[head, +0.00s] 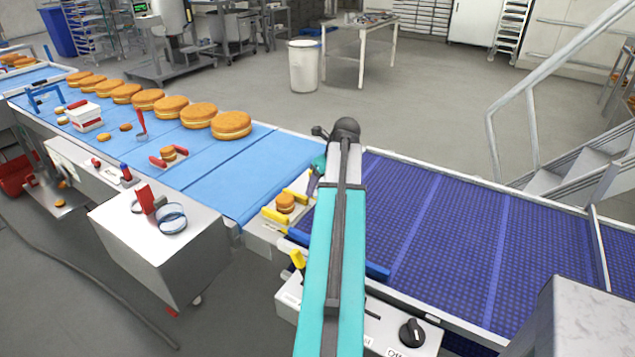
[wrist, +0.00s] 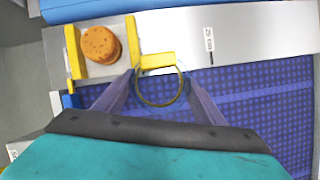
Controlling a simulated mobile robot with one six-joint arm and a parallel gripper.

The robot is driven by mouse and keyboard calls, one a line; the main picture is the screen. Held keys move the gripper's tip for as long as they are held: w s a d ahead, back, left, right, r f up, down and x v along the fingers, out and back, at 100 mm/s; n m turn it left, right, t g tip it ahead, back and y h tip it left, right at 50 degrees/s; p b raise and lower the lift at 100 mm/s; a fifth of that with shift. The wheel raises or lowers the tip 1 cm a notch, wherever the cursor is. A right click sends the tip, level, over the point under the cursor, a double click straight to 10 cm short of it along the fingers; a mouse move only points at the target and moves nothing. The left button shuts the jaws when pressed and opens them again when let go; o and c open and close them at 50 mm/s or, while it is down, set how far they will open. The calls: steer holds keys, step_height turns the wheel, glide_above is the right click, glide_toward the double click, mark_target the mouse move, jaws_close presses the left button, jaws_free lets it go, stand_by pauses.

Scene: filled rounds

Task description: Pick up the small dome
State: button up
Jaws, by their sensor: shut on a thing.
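A small clear round thing with a thin dark rim, which looks like the small dome (wrist: 161,90), is between the two purple fingers of my gripper (wrist: 160,82) in the wrist view. The fingers touch its left and right sides and are shut on it. It overlaps the edge of the dark blue belt and a yellow piece, which partly shows through it. I cannot tell its height above the belt. In the head view my arm hides the dome and most of the gripper.
A small round cake (head: 285,203) sits between yellow guides (head: 275,216), left of my gripper. The dark blue belt (head: 450,230) is bare on the right. Larger cakes (head: 231,125) line the light blue belt. A clear round vessel (head: 172,218) stands on a steel cabinet.

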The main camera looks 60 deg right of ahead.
steer(key=shift+s+a+r+b, duration=0.15)
steer(key=shift+s+a+b, duration=0.15)
steer(key=shift+s+a, duration=0.95)
steer(key=shift+r, duration=0.15)
